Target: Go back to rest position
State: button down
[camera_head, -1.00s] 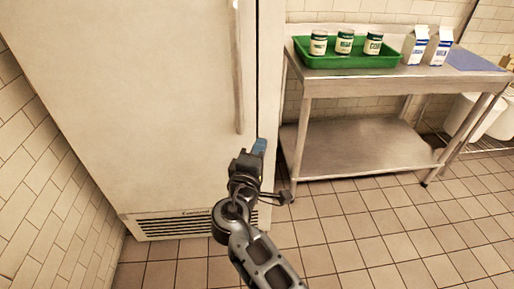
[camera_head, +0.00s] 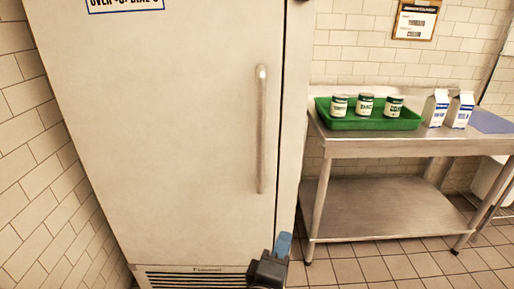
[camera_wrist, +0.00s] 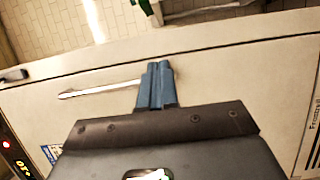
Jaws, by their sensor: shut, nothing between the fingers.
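My gripper (camera_head: 283,245) shows at the bottom of the head view, in front of the lower right part of the fridge door. Its blue fingers are together and hold nothing. In the wrist view my gripper (camera_wrist: 157,84) points toward the fridge door, with its fingers side by side. The fridge (camera_head: 170,130) is tall and white and its door is shut. The long vertical door handle (camera_head: 262,130) is above my gripper and apart from it. The handle also shows in the wrist view (camera_wrist: 98,89), left of the fingers.
A steel table (camera_head: 420,146) with a lower shelf stands right of the fridge. On it are a green tray (camera_head: 360,122) with three cans, two cartons (camera_head: 447,108) and a blue mat (camera_head: 491,121). A tiled wall is at left. Tiled floor (camera_head: 390,265) shows in front of the table.

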jog(key=s+d+f+m+g+y+p, duration=0.1)
jog(key=s+d+f+y, duration=0.15)
jog(key=s, duration=0.45)
jog(key=s+d+f+m+g+y+p, duration=0.1)
jog(key=s+d+f+y+p, duration=0.2)
jog(key=s, duration=0.4)
jog(key=s+d+f+m+g+y, duration=0.1)
jog(key=s+d+f+g, duration=0.2)
jog(key=s, duration=0.5)
jog(key=s+d+r+m+t+p, duration=0.1)
jog(key=s+d+r+m+p, duration=0.1)
jog(key=s+r+m, duration=0.3)
jog(key=s+d+r+m+t+p, duration=0.1)
jog(key=s+r+m, duration=0.4)
jog(key=s+r, duration=0.8)
notch_tip(320, 180, up, 3)
jog(key=shift+d+t+p, duration=0.4)
jog(key=shift+d+t, duration=0.4)
jog(key=shift+d, duration=0.4)
jog(key=shift+y, duration=0.25)
